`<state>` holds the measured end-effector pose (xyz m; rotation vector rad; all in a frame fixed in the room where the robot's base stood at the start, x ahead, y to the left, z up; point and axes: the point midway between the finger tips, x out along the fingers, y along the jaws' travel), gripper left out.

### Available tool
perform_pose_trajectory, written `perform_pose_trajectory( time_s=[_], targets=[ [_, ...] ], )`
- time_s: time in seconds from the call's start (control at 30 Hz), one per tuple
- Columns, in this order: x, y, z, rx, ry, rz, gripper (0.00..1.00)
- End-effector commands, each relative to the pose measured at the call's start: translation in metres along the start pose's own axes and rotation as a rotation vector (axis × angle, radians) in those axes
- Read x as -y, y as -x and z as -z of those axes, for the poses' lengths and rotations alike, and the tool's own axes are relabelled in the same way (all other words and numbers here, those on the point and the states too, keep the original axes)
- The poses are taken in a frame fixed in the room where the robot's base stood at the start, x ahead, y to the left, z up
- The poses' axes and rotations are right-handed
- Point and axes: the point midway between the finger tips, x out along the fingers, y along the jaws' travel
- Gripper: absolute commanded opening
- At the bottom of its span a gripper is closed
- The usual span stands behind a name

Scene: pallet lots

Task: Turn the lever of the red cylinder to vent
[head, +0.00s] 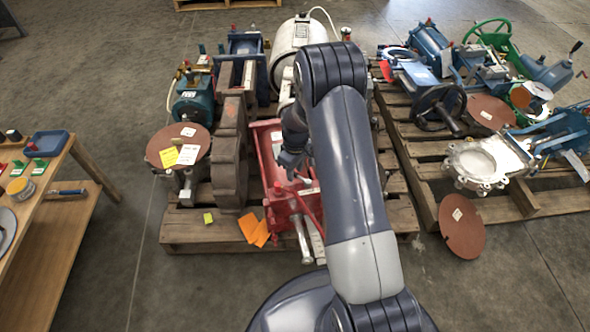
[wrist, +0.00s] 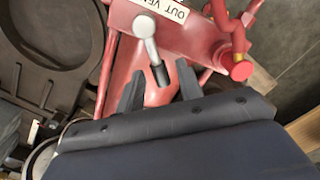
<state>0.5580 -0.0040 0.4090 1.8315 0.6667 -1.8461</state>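The red cylinder (head: 267,145) lies on the left pallet, partly hidden behind my arm in the head view. In the wrist view its red body (wrist: 120,62) fills the middle. Its lever (wrist: 150,45) has a silver hub and arm and a black grip pointing toward my gripper. A white label (wrist: 165,8) with partly cut-off black letters sits beside the lever's hub. My gripper (wrist: 158,88) is open, with the fingers apart on either side of the black grip's end. I cannot tell whether either finger touches it. In the head view my gripper (head: 291,167) is over the cylinder.
A brown round casting (head: 229,155) stands close left of the cylinder. Red pipe fittings (wrist: 238,55) rise right of the lever. Orange tags (head: 254,230) hang at the left pallet's front. A second loaded pallet (head: 432,200) is at right, a wooden bench (head: 78,205) at left.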

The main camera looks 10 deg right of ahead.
Motion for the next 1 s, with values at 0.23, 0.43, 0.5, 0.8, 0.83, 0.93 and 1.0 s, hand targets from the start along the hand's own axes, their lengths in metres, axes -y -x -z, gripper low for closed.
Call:
perform_pose_trajectory(
  time_s=[0.23,0.43,0.5,0.8,0.83,0.93,1.0],
  targets=[
    [0.0,0.0002,-0.0001,0.0,0.0,0.0,0.14],
    [0.0,0.0002,-0.0001,0.0,0.0,0.0,0.0],
    [0.0,0.0003,-0.0001,0.0,0.0,0.0,0.0],
    [-0.0001,0.0003,-0.0001,0.0,-0.002,0.0,0.0],
    [-0.0002,0.0003,-0.0001,0.0,-0.004,0.0,0.0],
    [-0.001,0.0004,-0.0002,0.0,-0.02,0.0,0.0],
    [-0.0022,0.0005,-0.0003,0.0,-0.041,0.001,0.0]
  ],
)
